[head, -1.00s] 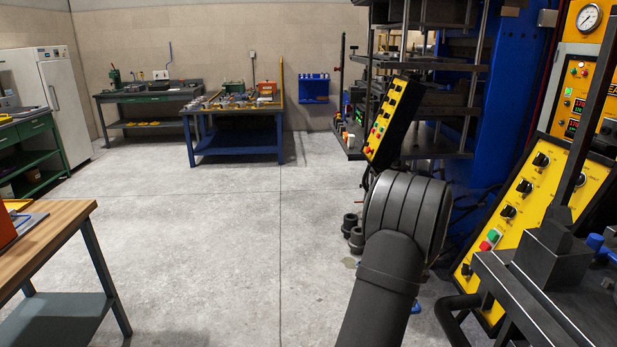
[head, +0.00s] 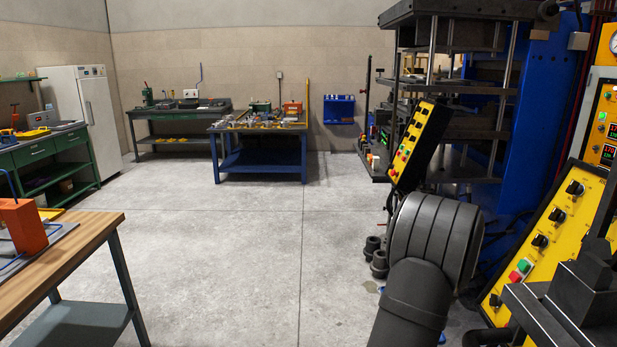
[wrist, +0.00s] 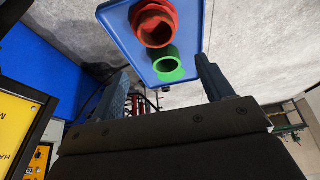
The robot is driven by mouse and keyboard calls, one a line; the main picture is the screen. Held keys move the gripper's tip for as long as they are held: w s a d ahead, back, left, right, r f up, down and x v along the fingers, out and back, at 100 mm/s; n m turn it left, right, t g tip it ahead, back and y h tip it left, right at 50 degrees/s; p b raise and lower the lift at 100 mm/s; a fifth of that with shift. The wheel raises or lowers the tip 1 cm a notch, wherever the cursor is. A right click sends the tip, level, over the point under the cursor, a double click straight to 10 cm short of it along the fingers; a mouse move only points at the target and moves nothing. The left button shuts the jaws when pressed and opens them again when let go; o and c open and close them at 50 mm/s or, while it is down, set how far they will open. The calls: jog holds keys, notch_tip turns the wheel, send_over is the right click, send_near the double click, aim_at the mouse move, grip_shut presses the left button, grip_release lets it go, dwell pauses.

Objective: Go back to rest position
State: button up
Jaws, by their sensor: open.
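My gripper (wrist: 163,64) shows in the wrist view, its two dark fingers spread apart with nothing held between them. Beyond the fingers is a blue tray (wrist: 190,12) with a red ring-shaped part (wrist: 155,24) and a green ring-shaped part (wrist: 168,66) on it. The gap between the fingers and these parts is hard to judge. In the head view my dark arm rises from the bottom right; my gripper is hidden there.
The press (head: 465,10) with its dark plates stands at the right, by a yellow button panel (head: 416,145) and a larger yellow control panel (head: 548,235). A wooden-topped table (head: 75,255) is at the lower left. The middle floor (head: 230,260) is clear.

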notch_tip(320, 180, down, 8)
jog(key=shift+r, duration=0.1)
notch_tip(320, 180, up, 7)
jog(key=s+a+f, duration=0.1)
jog(key=s+a, duration=0.2)
jog(key=a, duration=0.6)
jog(key=s+a+f, duration=0.1)
jog(key=s+a, duration=0.2)
jog(key=a, duration=0.6)
jog(key=s+a+f, duration=0.1)
jog(key=s+a, duration=0.3)
jog(key=a, duration=0.5)
jog(key=shift+a, duration=0.4)
